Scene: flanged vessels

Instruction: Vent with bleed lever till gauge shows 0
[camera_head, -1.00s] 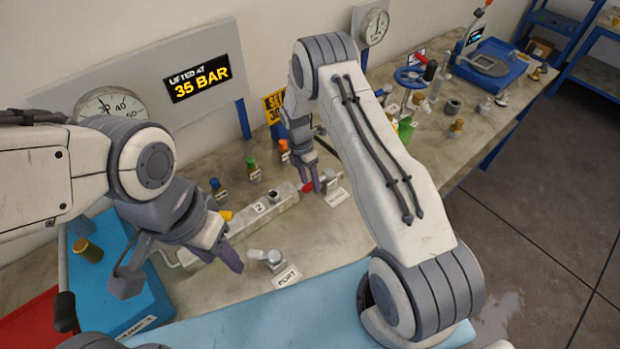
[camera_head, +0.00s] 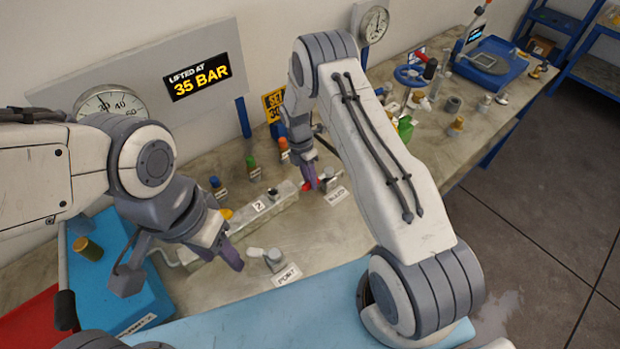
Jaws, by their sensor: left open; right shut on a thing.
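My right gripper (camera_head: 311,182) reaches down over the bench and is shut on the red bleed lever (camera_head: 308,187), beside a label reading BLEED (camera_head: 336,195). The fingers hide part of the lever. A large round gauge (camera_head: 112,102) stands at the left; my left arm covers its lower part, and its needle is too unclear to read. A sign (camera_head: 196,77) beside it reads LIFTED AT 35 BAR. My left gripper (camera_head: 222,255) is open and empty above the bench, near the grey block (camera_head: 262,210) labelled 2.
A port fitting (camera_head: 272,258) with a PORT label is right of my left gripper. Green (camera_head: 252,165) and orange (camera_head: 284,148) capped fittings stand behind the block. A second gauge (camera_head: 373,25) is at the back. A blue box (camera_head: 125,300) lies front left.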

